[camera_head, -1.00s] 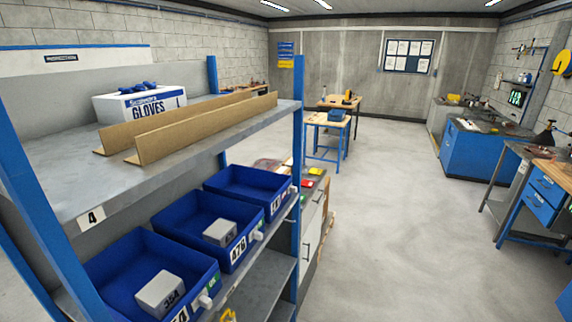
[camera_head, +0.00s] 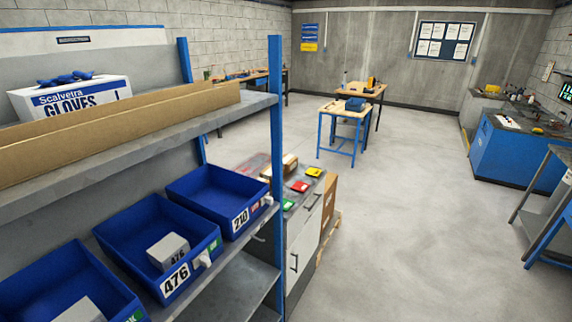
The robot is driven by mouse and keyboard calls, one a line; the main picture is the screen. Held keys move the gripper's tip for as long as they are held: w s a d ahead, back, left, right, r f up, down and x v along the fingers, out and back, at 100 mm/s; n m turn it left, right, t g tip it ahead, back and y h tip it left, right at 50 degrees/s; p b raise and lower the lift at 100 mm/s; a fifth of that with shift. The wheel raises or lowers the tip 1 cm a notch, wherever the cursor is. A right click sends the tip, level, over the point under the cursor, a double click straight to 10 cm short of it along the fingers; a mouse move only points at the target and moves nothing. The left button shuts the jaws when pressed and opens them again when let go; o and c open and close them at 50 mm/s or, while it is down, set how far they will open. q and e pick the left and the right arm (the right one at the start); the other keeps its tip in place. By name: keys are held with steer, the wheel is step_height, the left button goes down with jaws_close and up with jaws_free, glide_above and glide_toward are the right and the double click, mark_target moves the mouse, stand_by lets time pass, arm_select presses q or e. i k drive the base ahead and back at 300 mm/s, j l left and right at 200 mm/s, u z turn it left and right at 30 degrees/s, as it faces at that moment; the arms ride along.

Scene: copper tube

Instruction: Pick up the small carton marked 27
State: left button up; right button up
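I can read no carton marked 27 in this view. A small grey carton (camera_head: 168,250) marked 476 sits in the blue bin (camera_head: 125,232) labelled 476 on the shelf at left. Another small grey carton (camera_head: 82,311) lies in the nearer blue bin (camera_head: 40,275) at the lower left, cut by the frame edge; its mark is not visible. The far blue bin (camera_head: 215,190), labelled 210, shows no carton inside. Neither of my grippers is in view.
A rack with a blue post (camera_head: 276,150) stands at left, with a gloves box (camera_head: 70,98) on its upper shelf. Beyond it is a cabinet (camera_head: 302,240) with red and yellow items and a brown box. Blue-legged workbenches stand further back. Open floor (camera_head: 420,220) lies to the right.

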mark_target(290, 162)
steer(key=i+l+u, duration=0.1)
steer(key=u, duration=0.65)
steer(key=i+l+u, duration=0.2)
steer(key=l, duration=0.15)
steer(key=i+l+u, duration=0.25)
steer(key=l+u, duration=0.2)
steer(key=l, duration=0.3)
steer(key=i+l+u, duration=0.1)
steer(key=l+u, duration=0.15)
steer(key=l, duration=0.15)
steer(key=l+u, duration=0.2)
steer(key=l, duration=0.25)
steer(key=i, duration=0.05)
